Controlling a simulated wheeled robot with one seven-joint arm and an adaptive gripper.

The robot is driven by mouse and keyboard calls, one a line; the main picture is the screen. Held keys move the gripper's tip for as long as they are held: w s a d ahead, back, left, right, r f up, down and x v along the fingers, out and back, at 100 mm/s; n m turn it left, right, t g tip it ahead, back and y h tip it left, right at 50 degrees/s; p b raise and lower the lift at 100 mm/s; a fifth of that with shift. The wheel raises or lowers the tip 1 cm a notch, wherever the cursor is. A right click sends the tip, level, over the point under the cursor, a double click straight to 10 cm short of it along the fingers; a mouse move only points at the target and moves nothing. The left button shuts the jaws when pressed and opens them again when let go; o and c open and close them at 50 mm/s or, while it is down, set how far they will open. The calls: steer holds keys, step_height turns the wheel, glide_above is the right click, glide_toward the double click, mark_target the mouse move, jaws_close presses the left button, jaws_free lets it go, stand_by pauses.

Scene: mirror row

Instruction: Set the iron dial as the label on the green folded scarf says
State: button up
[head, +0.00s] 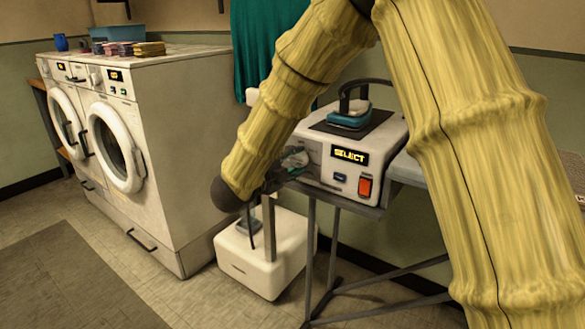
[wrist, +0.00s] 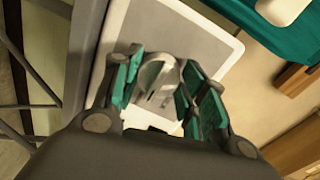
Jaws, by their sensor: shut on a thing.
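The white ironing station (head: 325,178) bears the teal iron (head: 350,115) on a dark rest. Its front display reads SELECT. My gripper (head: 293,160) is at the station's left side. In the wrist view its teal-padded fingers are closed on the grey dial (wrist: 158,84), one finger on each side. The dial has a raised ridge and a small dark mark; its scale is mostly hidden by the fingers. I cannot make out a green folded scarf or its label in either view.
A white box (head: 262,262) stands on the floor below my gripper. Washers (head: 170,130) at the left carry folded cloths (head: 148,49) and a blue bin (head: 118,32). A green cloth (head: 262,45) hangs behind. A red switch (head: 365,187) is on the station's front.

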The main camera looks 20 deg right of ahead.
steer(key=shift+m+b, duration=0.5)
steer(key=shift+m, duration=0.3)
steer(key=o, duration=1)
steer(key=shift+o, duration=0.2)
steer(key=v, duration=1.2)
steer(key=shift+s+f, duration=0.1)
steer(key=shift+f, duration=0.05)
